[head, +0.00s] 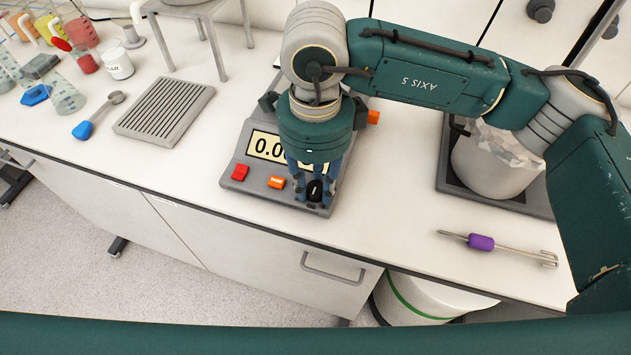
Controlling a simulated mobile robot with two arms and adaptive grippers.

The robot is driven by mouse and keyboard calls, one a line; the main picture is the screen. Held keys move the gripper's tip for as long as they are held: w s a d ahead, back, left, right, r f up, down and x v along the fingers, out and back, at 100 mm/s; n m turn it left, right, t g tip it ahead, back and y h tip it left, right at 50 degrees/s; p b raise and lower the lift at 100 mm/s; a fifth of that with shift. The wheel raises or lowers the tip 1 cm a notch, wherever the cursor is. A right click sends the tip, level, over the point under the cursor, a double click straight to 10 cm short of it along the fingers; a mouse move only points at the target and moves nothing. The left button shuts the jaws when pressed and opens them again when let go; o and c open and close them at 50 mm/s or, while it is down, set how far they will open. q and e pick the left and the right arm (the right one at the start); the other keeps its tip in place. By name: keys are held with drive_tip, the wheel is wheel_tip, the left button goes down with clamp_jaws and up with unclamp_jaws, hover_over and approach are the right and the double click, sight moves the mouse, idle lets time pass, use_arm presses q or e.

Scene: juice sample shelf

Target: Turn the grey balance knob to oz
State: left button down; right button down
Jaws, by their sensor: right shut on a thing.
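The grey balance (258,190) stands near the front edge of the bench, with a display (264,147) that reads "0.0" before my gripper covers the rest. Its knob (315,190) is at the front right corner and looks dark with a small light pointer mark. My right gripper (314,186) reaches down from above and is shut on the knob, with fingers around it. The marks around the knob are mostly hidden or too small to read. My left gripper is not in view.
A red button (240,172) and an orange button (277,182) sit left of the knob. A slatted grey tray (165,110) and a blue-handled scoop (83,130) lie to the left. A purple-handled tool (481,242) lies at right, near a container (490,170).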

drive_tip(key=c, duration=1.4)
unclamp_jaws()
drive_tip(key=shift+r, duration=0.1)
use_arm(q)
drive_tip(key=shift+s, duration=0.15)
